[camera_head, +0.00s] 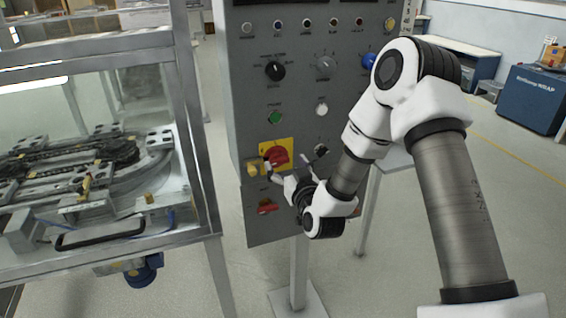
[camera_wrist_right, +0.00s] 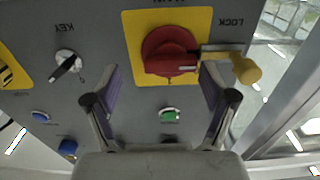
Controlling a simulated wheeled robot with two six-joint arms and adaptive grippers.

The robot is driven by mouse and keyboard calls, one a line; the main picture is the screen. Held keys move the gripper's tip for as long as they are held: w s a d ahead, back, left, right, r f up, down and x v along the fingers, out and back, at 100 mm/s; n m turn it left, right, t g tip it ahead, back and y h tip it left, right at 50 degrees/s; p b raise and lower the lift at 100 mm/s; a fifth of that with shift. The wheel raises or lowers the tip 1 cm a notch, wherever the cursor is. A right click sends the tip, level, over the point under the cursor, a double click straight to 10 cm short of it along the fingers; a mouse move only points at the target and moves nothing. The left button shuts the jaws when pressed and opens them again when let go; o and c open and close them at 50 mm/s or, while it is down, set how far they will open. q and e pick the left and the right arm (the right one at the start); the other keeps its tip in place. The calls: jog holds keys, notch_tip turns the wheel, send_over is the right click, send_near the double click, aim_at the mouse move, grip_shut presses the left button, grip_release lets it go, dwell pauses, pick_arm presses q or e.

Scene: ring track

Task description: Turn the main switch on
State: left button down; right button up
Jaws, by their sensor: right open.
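The main switch is a red rotary knob (camera_head: 277,157) on a yellow square plate on the front of the grey control panel (camera_head: 240,110). In the right wrist view, which shows the panel upside down, the red knob (camera_wrist_right: 168,48) sits ahead of and between the fingers, with its grip bar lying roughly crosswise. A yellow lock piece (camera_wrist_right: 245,68) sticks out beside it. My right gripper (camera_head: 290,168) is open and empty, just in front of the switch; its fingers (camera_wrist_right: 160,88) appear clear of the knob. My left gripper is not in view.
A key switch (camera_wrist_right: 66,60) is beside the main switch, and a green button (camera_wrist_right: 170,115) also shows. A glass-and-metal enclosure (camera_head: 95,150) with a track stands left of the panel. A blue cabinet (camera_head: 535,95) is far right; the floor between is open.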

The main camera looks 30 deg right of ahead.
jog(key=shift+w+a, duration=0.15)
jog(key=shift+w, duration=0.5)
jog(key=shift+w+a, duration=0.15)
jog(key=shift+w, duration=0.45)
jog(key=shift+a+r, duration=0.15)
jog(key=shift+s, duration=0.35)
jog(key=shift+c, duration=1)
jog(key=shift+d, duration=0.25)
jog(key=c, duration=0.6)
jog(key=shift+a, duration=0.2)
jog(key=c, duration=0.4)
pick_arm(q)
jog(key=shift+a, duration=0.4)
pick_arm(e)
jog(key=shift+o, duration=0.2)
